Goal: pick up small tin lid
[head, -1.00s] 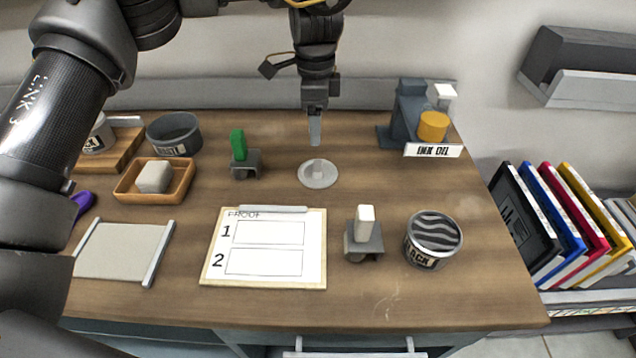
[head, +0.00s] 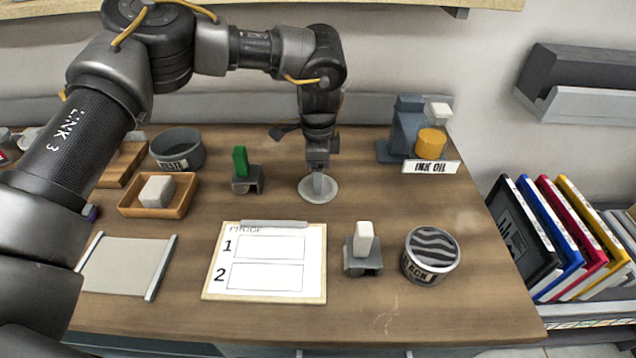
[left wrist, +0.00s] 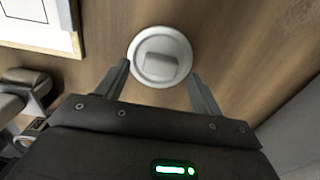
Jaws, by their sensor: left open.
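The small tin lid (head: 318,190) is a pale grey disc with a raised block-shaped knob, lying flat on the wooden table behind the proof board. In the left wrist view the lid (left wrist: 160,42) shows whole, just ahead of the fingers. My left gripper (head: 318,180) points down right over the lid, and its fingers hide part of the knob in the head view. Contact cannot be told. My right gripper is not in view.
The proof board (head: 265,285) lies in front. A green-handled roller (head: 243,172) stands to the left, a white-handled roller (head: 363,250) and a black ink tin (head: 431,256) to the front right. The ink oil stand (head: 410,130) is at the back right. Bare wood surrounds the lid.

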